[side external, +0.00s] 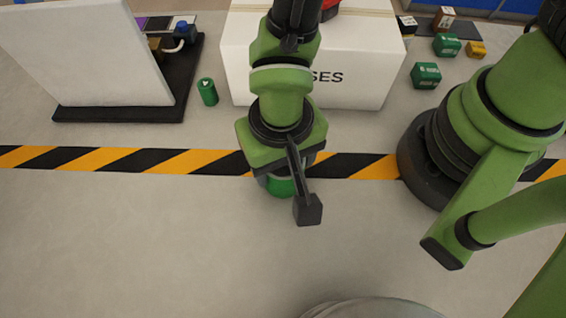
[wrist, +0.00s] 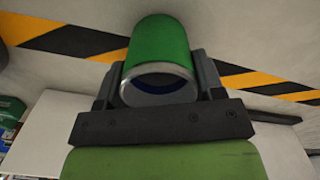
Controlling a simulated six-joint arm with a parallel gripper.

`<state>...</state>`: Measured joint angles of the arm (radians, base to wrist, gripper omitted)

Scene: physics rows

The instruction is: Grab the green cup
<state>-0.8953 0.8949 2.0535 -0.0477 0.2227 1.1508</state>
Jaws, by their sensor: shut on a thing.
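The green cup (wrist: 160,45) shows in the wrist view between the two dark fingers of my gripper (wrist: 160,85). It is a green cylinder with a silver rim and a dark blue inside, and its open end faces the camera. My gripper is shut on the cup, with one finger on each side. In the side external view, a small part of the green cup (side external: 280,186) shows below my wrist, over the floor near the striped line. My wrist hides most of the cup and the fingers there. I cannot tell whether the cup touches the floor.
A large white box (side external: 355,75) stands behind my wrist. A small green can (side external: 208,92) stands left of it. A white panel (side external: 90,50) on a black base is at the far left. Small green boxes (side external: 426,76) lie at the back right. The front floor is mostly clear.

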